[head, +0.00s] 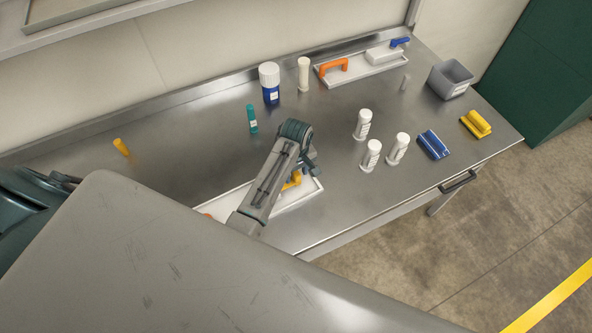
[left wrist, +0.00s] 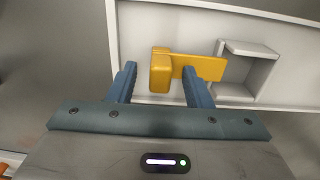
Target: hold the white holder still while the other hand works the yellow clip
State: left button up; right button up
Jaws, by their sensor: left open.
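The yellow clip (left wrist: 161,72) has a thick block at its left end and a flat bar running right to the white holder (left wrist: 258,48), a small open-sided box on a white tray. My left gripper (left wrist: 160,80) is open, with one finger left of the clip's block and the other in front of its bar. I cannot tell whether either finger touches it. In the head view, my left gripper (head: 308,163) hangs over the tray (head: 312,190) and partly hides the yellow clip (head: 292,181). My right gripper is not in view.
A similar tray (head: 372,70) at the back holds an orange handle and a blue piece. White-capped bottles (head: 362,124), a teal tube (head: 252,119), blue and yellow brushes and a grey bin (head: 450,79) stand around. The table's front edge is close to the near tray.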

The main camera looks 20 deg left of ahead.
pick_arm(q)
jog(key=shift+s+f, duration=0.1)
jog(key=shift+f, duration=0.05)
jog(key=c, duration=0.3)
grip_shut()
jog(key=shift+o, duration=1.5)
grip_release()
notch_tip(320, 180, up, 12)
jog(key=shift+c, duration=0.2)
